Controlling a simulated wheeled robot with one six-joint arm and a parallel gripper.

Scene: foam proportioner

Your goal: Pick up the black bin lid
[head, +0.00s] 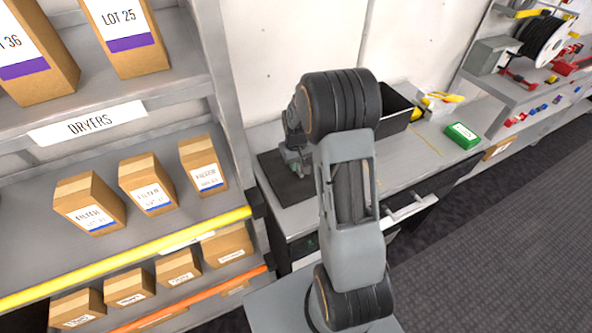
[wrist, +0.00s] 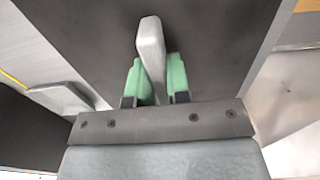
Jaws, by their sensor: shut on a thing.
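The black bin lid (wrist: 220,45) fills most of the upper wrist view as a dark flat plate with a pale grey upright handle (wrist: 150,40). My gripper (wrist: 156,72) has its green fingers on either side of that handle and is shut on it. In the head view the lid (head: 270,168) is a dark square at the left end of the grey workbench, partly hidden by my arm. My gripper (head: 296,165) is above it, partly hidden too. I cannot tell whether the lid touches the bench.
An open black bin (head: 397,112) stands on the workbench (head: 405,165), behind my arm. A green box (head: 462,135) and yellow-handled tools (head: 440,98) lie to its right. Shelves with cardboard boxes (head: 90,203) rise close on the left. A cable reel (head: 543,38) is at far right.

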